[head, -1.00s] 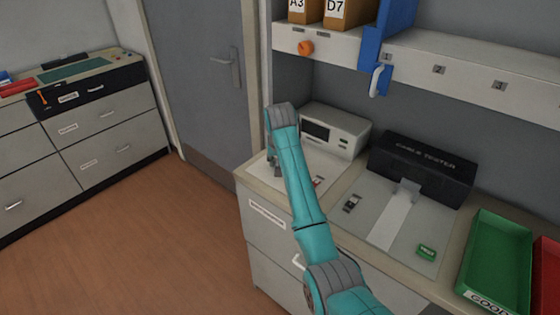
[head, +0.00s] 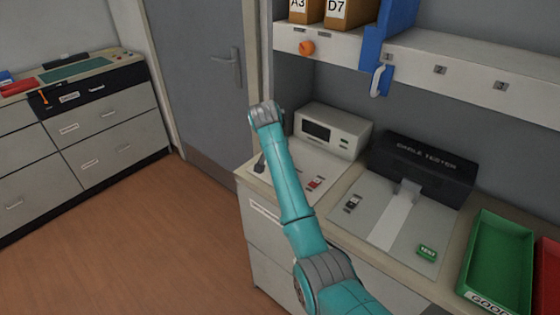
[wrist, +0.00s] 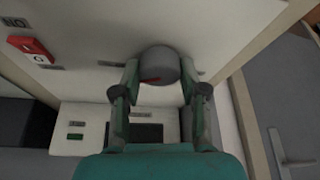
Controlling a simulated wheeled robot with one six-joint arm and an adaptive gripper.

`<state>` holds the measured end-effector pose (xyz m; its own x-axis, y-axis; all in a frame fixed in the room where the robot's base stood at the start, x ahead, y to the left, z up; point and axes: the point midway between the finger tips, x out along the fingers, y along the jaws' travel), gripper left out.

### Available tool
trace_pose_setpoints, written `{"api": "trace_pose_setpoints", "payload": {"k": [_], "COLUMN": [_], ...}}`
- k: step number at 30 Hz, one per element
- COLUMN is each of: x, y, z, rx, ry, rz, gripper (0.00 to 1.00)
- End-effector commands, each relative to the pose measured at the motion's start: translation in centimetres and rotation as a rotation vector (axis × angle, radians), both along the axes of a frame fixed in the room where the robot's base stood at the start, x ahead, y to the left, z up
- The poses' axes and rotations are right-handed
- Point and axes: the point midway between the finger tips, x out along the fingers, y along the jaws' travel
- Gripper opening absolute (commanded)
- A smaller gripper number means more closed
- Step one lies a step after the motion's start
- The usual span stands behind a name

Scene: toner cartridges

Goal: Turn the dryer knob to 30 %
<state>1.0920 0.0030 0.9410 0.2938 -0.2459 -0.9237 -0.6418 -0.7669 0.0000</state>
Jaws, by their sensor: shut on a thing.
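The dryer knob (wrist: 158,64) is a round grey knob with a red mark, standing on a pale panel in the wrist view. My gripper (wrist: 159,69) has one finger on each side of the knob and is shut on it. The red mark points to the left in that view. Any scale around the knob is too blurred or hidden to read. In the head view my wrist is over the left end of the bench, and the knob cannot be made out there.
A white box with a dark display (head: 333,128) stands behind my gripper, also in the wrist view. A red switch (head: 315,183) is on the panel. The cable tester (head: 421,170) and a green tray (head: 497,262) are to the right. A shelf (head: 440,72) overhangs the bench.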

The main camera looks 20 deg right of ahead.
Motion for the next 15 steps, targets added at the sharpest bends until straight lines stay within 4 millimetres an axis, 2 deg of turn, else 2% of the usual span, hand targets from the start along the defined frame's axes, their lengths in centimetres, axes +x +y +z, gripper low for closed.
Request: {"api": "trace_pose_setpoints", "payload": {"k": [7,8,9,11,15], "x": [-0.07,-0.07,-0.07,-0.06,-0.03], "y": [0.02,0.03,0.03,0.04,0.03], "z": [-0.14,-0.14,-0.14,-0.13,-0.08], "rx": [0.0,0.0,0.001,0.001,0.001], "ry": [0.004,0.004,0.003,0.003,0.002], "rz": [0.0,0.0,0.001,0.001,0.001], "gripper": [0.08,0.45,0.55,0.68,0.68]}}
